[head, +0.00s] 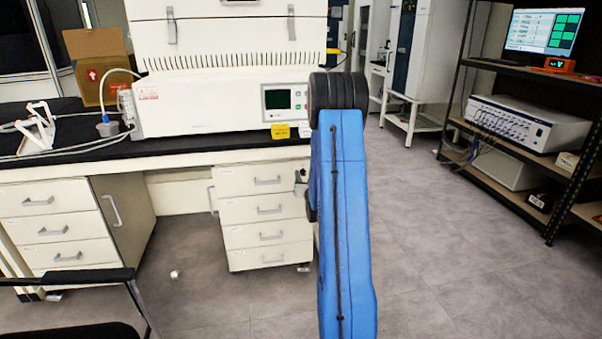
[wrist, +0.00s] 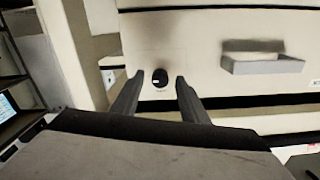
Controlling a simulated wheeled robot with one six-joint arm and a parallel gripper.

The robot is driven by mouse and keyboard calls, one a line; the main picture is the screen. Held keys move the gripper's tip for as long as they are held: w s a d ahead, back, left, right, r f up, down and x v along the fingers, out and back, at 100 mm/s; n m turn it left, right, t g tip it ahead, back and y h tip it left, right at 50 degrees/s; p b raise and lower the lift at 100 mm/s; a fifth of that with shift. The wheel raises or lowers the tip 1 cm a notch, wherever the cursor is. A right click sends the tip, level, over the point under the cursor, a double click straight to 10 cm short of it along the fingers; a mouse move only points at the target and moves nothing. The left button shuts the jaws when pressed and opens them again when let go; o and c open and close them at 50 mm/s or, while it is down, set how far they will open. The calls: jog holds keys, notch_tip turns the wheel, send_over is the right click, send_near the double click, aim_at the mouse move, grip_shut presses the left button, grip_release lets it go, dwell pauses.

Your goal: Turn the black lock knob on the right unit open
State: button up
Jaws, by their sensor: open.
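The black lock knob (wrist: 160,77) is a small dark round knob with a pale mark on it, set on a cream panel in the wrist view. My gripper (wrist: 159,75) is open, with one finger on each side of the knob in the picture. I cannot tell how far the fingertips are from the panel, and no contact shows. The knob cannot be made out in the head view, where my blue arm covers part of the scene.
In the wrist view a pale handle (wrist: 262,64) juts from the panel to the right. In the head view a white machine (head: 205,110) with a small screen stands on the black bench, above white drawers (head: 267,210). A shelf rack (head: 500,182) with instruments stands right, with clear floor before it.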

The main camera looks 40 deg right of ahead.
jog(key=shift+w+d, duration=0.2)
jog(key=shift+w, duration=0.1)
grip_shut()
